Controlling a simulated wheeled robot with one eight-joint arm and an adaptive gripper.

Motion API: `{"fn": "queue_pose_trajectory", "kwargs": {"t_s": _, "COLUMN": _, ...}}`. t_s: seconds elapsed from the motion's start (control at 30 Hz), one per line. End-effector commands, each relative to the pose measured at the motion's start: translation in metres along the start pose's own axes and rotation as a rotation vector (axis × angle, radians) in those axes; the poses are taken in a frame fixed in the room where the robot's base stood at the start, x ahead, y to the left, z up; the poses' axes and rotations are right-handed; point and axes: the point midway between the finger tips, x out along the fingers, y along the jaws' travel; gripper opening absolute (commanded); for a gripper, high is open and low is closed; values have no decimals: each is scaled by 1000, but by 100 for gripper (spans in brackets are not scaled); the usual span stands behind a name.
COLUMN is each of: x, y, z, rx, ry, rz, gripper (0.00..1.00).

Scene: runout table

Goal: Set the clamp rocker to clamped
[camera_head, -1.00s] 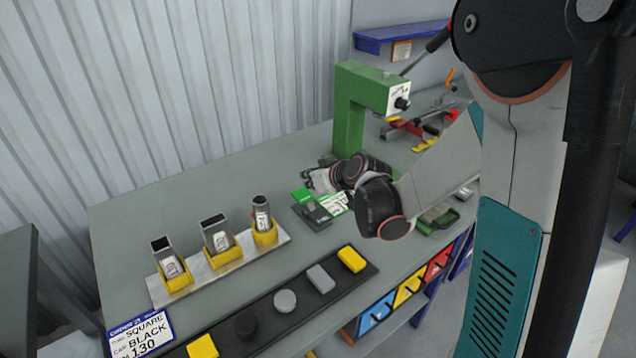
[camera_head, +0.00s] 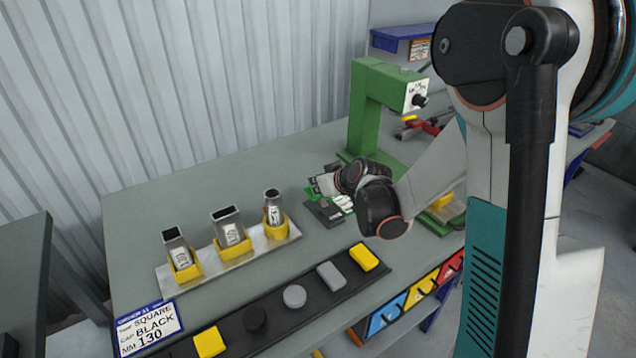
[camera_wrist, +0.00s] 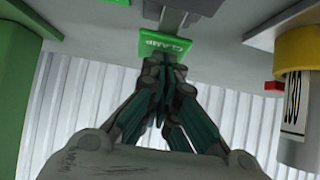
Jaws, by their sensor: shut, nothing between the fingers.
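The clamp rocker (camera_head: 324,211) is a dark unit with a green end, low on the grey table behind the black strip. In the wrist view, its green plate marked CLAMP (camera_wrist: 165,46) is at the top middle, with a grey metal part (camera_wrist: 185,18) above it. My gripper (camera_head: 321,184) is just over the rocker's green end and hides part of it. In the wrist view, my gripper (camera_wrist: 164,72) is shut and empty, its fingertips right by the lower edge of the CLAMP plate. I cannot tell whether they touch, nor which way the rocker is tilted.
A green press frame (camera_head: 365,120) stands behind my gripper. A metal rack (camera_head: 205,270) with several tubes in yellow holders is to the left. A black strip (camera_head: 318,298) with several caps runs along the front. An order card (camera_head: 148,328) is at front left.

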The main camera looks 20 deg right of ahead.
Motion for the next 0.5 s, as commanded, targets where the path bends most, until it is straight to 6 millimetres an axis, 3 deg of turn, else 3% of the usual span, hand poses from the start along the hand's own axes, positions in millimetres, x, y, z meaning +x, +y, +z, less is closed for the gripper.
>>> {"fn": "queue_pose_trajectory", "kwargs": {"t_s": 0.3, "x": 16, "y": 0, "z": -3, "rx": -2, "ry": -266, "rz": 2, "gripper": 0}}
{"fn": "queue_pose_trajectory", "kwargs": {"t_s": 0.5, "x": 24, "y": 1, "z": 0, "rx": 1, "ry": -283, "rz": 3, "gripper": 0}}
